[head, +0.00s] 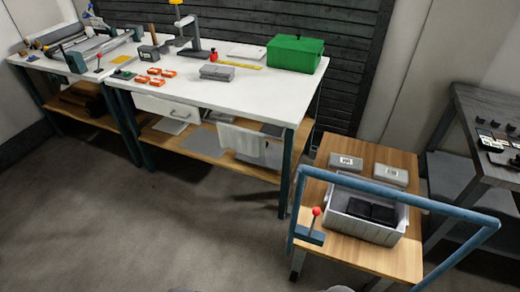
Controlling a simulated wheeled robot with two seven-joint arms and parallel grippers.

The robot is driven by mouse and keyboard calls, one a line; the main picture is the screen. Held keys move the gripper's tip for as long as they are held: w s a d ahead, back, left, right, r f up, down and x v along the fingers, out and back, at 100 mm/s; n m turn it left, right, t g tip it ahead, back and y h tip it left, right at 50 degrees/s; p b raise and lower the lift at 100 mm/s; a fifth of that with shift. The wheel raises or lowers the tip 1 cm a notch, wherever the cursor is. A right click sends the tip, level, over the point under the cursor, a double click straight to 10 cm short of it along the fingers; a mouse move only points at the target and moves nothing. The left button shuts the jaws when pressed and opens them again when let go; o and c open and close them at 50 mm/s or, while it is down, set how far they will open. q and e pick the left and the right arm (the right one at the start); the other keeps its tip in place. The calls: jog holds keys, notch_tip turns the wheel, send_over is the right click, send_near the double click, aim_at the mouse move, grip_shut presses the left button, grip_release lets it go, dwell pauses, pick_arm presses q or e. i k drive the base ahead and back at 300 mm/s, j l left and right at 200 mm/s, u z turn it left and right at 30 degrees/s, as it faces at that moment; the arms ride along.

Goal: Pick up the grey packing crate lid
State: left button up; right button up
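An open grey packing crate (345,226) stands on a small wooden-topped cart at the right, with dark items (374,212) inside. No lid is on it. I cannot tell for sure which thing is its lid. Flat grey pieces (203,140) lie on the lower shelf of the white workbench, partly in shadow. A low grey block (217,72) lies on the white worktop. Neither of my grippers shows in the head view.
The cart (400,262) has a blue rail (405,199), a red-knobbed lever (316,212) and two labelled grey boxes (346,161). A green box (295,53) stands on the workbench (190,91). A dark table (490,110) is at right. The floor (130,220) in front is clear.

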aim_at(273, 161)
jog(key=i+j+z, duration=0.15)
jog(key=i+j, duration=0.6)
jog(key=i+j+z, duration=0.15)
jog(key=i+j, duration=0.6)
jog(key=j, duration=0.1)
